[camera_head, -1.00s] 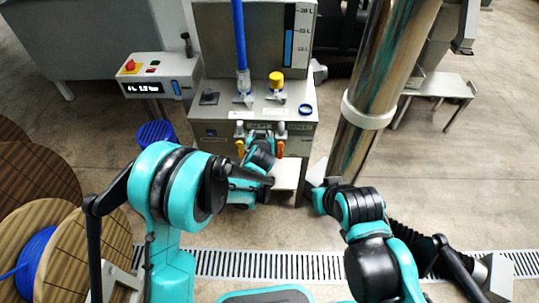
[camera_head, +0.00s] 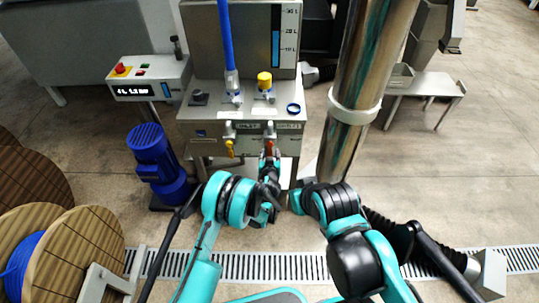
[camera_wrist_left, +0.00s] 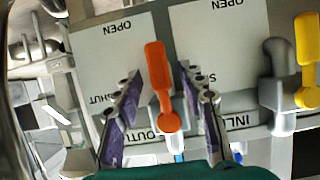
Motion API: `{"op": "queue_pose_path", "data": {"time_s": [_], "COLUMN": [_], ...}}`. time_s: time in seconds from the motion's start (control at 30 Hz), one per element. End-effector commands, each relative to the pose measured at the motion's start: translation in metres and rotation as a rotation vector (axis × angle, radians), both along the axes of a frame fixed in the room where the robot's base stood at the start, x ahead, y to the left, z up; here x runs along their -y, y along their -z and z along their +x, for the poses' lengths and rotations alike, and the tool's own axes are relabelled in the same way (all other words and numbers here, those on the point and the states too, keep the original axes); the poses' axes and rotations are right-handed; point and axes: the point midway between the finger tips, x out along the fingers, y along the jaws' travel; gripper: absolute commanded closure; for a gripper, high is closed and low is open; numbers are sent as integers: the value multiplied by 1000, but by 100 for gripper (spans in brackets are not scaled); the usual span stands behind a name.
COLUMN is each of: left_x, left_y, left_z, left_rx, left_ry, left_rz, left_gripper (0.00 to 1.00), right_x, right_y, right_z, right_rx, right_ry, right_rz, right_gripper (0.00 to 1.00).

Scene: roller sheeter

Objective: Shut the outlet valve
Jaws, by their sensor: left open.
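The outlet valve's orange lever (camera_wrist_left: 158,75) stands between the fingers of my left gripper (camera_wrist_left: 158,77) in the left wrist view. The gripper is open, with a finger on each side and visible gaps to the lever. The label plate (camera_wrist_left: 105,52) appears upside down there. The lever points toward its OPEN mark; SHUT is at the left of the pivot. In the head view the orange lever (camera_head: 270,147) is on the machine's front, just beyond my left gripper (camera_head: 269,160), which partly covers it.
The yellow inlet lever (camera_wrist_left: 306,60) is to the right in the wrist view, and left of the outlet in the head view (camera_head: 230,148). A blue motor (camera_head: 155,162) stands left of the machine. A steel column (camera_head: 355,90) rises at the right. Cable spools (camera_head: 75,255) stand front left.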

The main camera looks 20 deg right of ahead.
Motion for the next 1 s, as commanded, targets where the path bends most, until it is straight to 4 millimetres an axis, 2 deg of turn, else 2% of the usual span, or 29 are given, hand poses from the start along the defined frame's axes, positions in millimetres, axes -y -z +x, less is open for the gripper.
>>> {"op": "queue_pose_path", "data": {"time_s": [0.13, 0.4, 0.43, 0.57, 0.6, 1.0], "left_x": [3, 3, 3, 3, 3, 5], "left_y": [5, 5, 5, 5, 5, 5], "left_z": [11, 13, 13, 13, 13, 13], "left_rx": [0, -1, -1, -1, -1, -12], "left_ry": [0, 0, 0, 0, 0, -1], "left_rz": [-1, -1, -1, -1, -1, -37], "left_gripper": [60, 60, 62, 96, 100, 100], "right_x": [0, 0, 0, 0, 0, 0], "right_y": [5, 5, 5, 5, 5, 5], "right_z": [0, 0, 0, 0, 0, 0], "right_rx": [0, 0, 0, 0, 0, 0], "right_ry": [0, 0, 0, 0, 0, 0], "right_rz": [0, 0, 0, 0, 0, 0], "right_gripper": [100, 100, 100, 100, 100, 100]}}
